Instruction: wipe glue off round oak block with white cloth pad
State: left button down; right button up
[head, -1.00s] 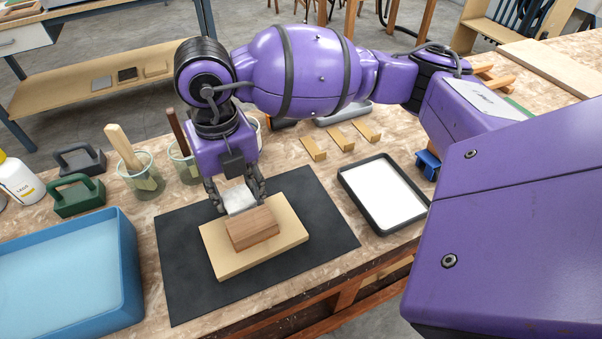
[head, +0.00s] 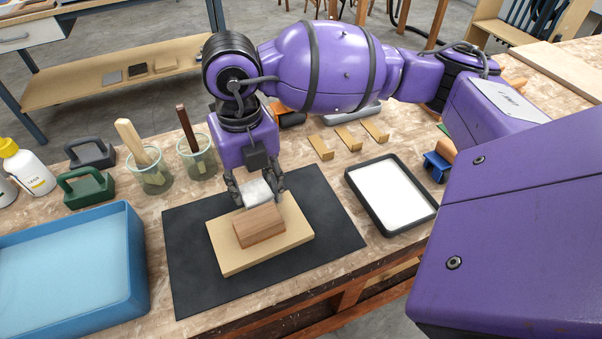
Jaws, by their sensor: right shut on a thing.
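A brown wooden block (head: 259,226) lies on a pale board (head: 290,248) on the dark mat (head: 190,280). My right gripper (head: 258,198) is shut on a white cloth pad (head: 258,190), fingers pointing down. The pad is at the block's far upper edge; I cannot tell if it touches the block. No glue can be made out on the block. My left gripper is not in view.
A blue tray (head: 138,270) is at left; a black-rimmed white tray (head: 358,197) is at right. Glass jars (head: 152,180) (head: 197,165) with sticks stand behind the mat. Green (head: 88,192) and grey (head: 90,154) handled tools and a white bottle (head: 28,172) stand at left.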

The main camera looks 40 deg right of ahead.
jog(key=shift+w+a, duration=0.15)
jog(key=shift+a, duration=0.5)
jog(key=shift+a, duration=0.1)
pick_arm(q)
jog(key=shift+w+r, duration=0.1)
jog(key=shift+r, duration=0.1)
pick_arm(e)
jog(key=shift+w+a, duration=0.2)
jog(key=shift+a, duration=0.55)
jog(key=shift+w+a, duration=0.2)
jog(key=shift+a, duration=0.5)
jog(key=shift+r, duration=0.1)
